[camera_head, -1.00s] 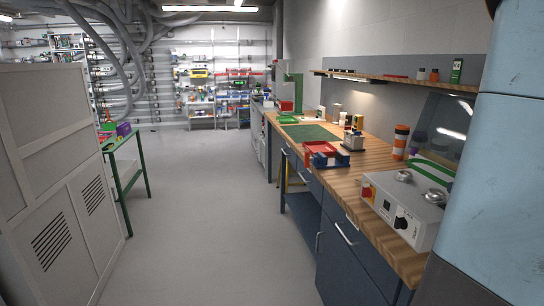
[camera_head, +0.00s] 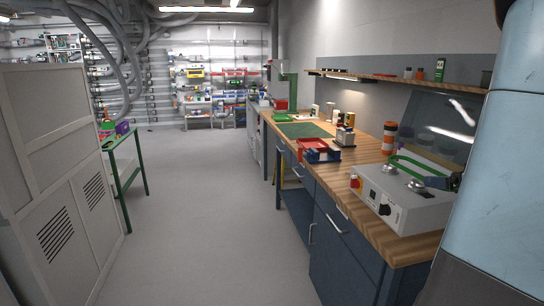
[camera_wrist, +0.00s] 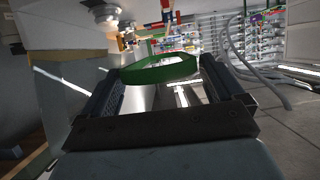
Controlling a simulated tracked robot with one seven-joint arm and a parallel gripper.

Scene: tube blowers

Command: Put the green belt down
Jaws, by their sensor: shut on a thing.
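The green belt (camera_head: 408,161) is a thin green loop above the grey control box at the right end of the wooden workbench. In the wrist view the green belt (camera_wrist: 160,71) spans between my two fingers. My gripper (camera_wrist: 158,76) is shut on it. In the head view the dark tip of my gripper (camera_head: 447,182) shows at the right end of the belt, partly hidden by my arm. Whether the belt touches the box cannot be told.
The grey control box (camera_head: 402,201) has knobs and a red button. An orange-banded bottle (camera_head: 389,138), red and blue bins (camera_head: 319,152) and a green mat (camera_head: 303,130) are on the workbench (camera_head: 373,171). A shelf (camera_head: 400,81) hangs above. The floor (camera_head: 200,220) left of it is clear.

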